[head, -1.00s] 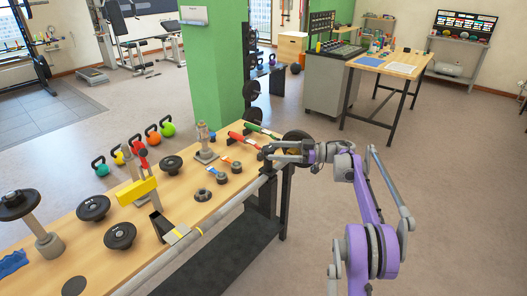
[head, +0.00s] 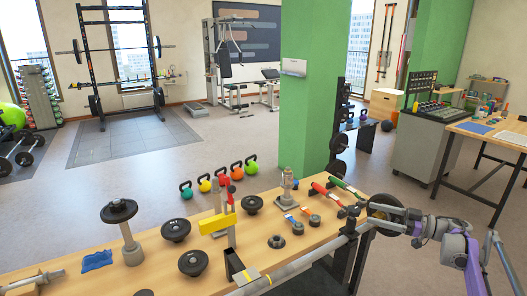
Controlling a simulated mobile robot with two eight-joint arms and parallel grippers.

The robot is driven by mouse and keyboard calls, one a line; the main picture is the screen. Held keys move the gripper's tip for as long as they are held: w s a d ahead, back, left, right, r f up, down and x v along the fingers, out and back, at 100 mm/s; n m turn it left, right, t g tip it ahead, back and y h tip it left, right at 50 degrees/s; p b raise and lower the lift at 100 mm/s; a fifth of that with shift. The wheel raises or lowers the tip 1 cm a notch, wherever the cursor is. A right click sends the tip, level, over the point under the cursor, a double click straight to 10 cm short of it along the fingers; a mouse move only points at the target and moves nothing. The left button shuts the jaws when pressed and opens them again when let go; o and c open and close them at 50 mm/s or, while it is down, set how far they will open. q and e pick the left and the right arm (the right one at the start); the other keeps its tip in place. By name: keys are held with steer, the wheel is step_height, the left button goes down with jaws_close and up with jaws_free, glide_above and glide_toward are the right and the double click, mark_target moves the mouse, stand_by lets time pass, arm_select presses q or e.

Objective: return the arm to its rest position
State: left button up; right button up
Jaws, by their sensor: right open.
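My right arm, purple and grey, comes in from the lower right. Its right gripper (head: 352,212) is over the right end of the wooden workbench (head: 325,232), near a dark round weight plate (head: 385,206). The gripper is open, and I see nothing held between its fingers. It is close to the red-handled tool (head: 325,194) and green-handled tool (head: 347,188) on the bench; I cannot tell if it touches anything. My left gripper is out of view.
The bench holds several black weight plates (head: 176,229), a yellow block on a clamp stand (head: 218,224), a grey post fixture (head: 288,184) and a blue cloth (head: 97,260). A rail (head: 300,265) runs along its front edge. A green pillar (head: 308,100) stands behind. Open floor lies beyond.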

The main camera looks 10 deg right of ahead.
steer(key=w+a+r+m+t+h+p, duration=0.1)
steer(key=w+a+r+m+t+h, duration=0.2)
steer(key=r, duration=0.4)
steer(key=w+a+r+m+t+h+p, duration=0.1)
steer(key=w+a+r+t+h, duration=0.3)
steer(key=r, duration=0.3)
steer(key=s+a+r+m+t+h, duration=0.3)
steer(key=s+m+h, duration=0.1)
steer(key=m+h, duration=0.35)
steer(key=s+a+f+g+p, duration=0.1)
steer(key=s+a+f+g, duration=0.4)
steer(key=s+f, duration=0.4)
steer(key=s+a+f+g+p, duration=0.1)
steer(key=s+a+f+g, duration=0.4)
steer(key=s+f, duration=0.5)
steer(key=s+a+f+g+p, duration=0.1)
steer(key=s+a+f+g, duration=0.3)
steer(key=s, duration=1.5)
steer(key=a+f, duration=0.3)
steer(key=f, duration=0.2)
steer(key=shift+a+f+g+p, duration=0.25)
steer(key=shift+f+g+p, duration=0.05)
steer(key=shift+f+g, duration=0.1)
steer(key=shift+r+h, duration=0.1)
steer(key=shift+h, duration=0.15)
steer(key=shift+c, duration=0.3)
